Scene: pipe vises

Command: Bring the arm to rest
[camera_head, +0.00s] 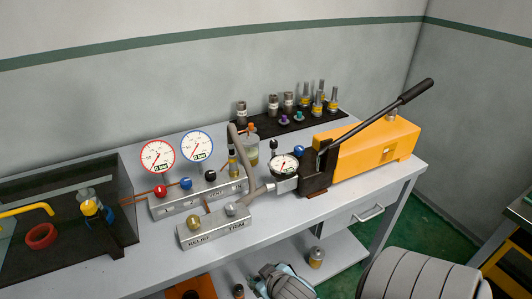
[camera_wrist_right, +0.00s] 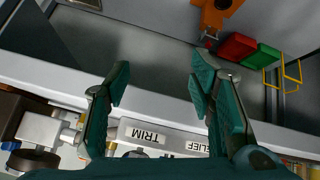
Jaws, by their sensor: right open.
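My right gripper (camera_wrist_right: 161,72) shows in the wrist view with its two teal fingers spread apart and nothing between them. In the head view my right gripper (camera_head: 280,281) is at the bottom centre, in front of the bench's front edge and apart from the things on top. Its fingertips are hard to make out there. My thick grey right arm (camera_head: 425,275) comes in from the bottom right. The block marked RELIEF and TRIM (camera_head: 213,232) stands near the bench's front edge; its labels also show upside down in the wrist view (camera_wrist_right: 165,138). My left gripper is out of view.
On the bench (camera_head: 330,209) are an orange pump (camera_head: 375,150) with a raised black lever (camera_head: 385,112), two wall-side gauges, and a dark mat (camera_head: 265,130) of fittings. A transparent box (camera_head: 115,225) stands left. A lower shelf (camera_head: 338,258) holds small items. Green floor lies right.

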